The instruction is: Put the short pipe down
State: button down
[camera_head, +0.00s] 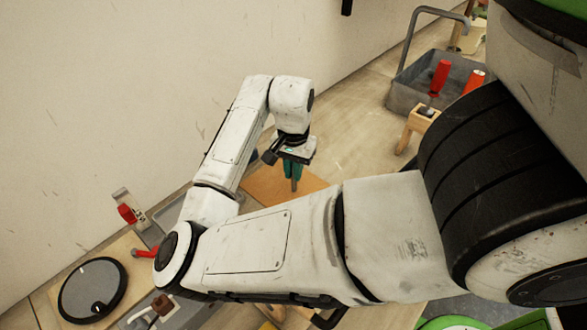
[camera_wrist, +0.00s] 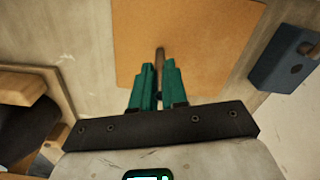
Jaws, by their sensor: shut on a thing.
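The short pipe (camera_wrist: 160,60) is a thin brown-grey rod. In the wrist view it sticks out between the green fingers of my gripper (camera_wrist: 158,85), which are shut on it. In the head view my gripper (camera_head: 292,169) points down, and the pipe tip (camera_head: 294,185) shows just below the fingers. The pipe is over an orange-brown mat (camera_head: 262,187) on the table. I cannot tell whether its tip touches the mat. The upper part of the pipe is hidden between the fingers.
A blue block with a hole (camera_wrist: 283,70) stands right of the mat in the wrist view. A grey bin (camera_head: 408,94) with red cylinders (camera_head: 440,77) stands at the back right, near a wooden stand (camera_head: 417,124). A black disc (camera_head: 93,290) lies at the lower left.

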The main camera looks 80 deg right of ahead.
jog(key=shift+f, duration=0.1)
jog(key=c, duration=1.1)
grip_release()
jog(key=shift+c, duration=0.2)
notch_tip(320, 180, up, 12)
jog(key=shift+p, duration=0.35)
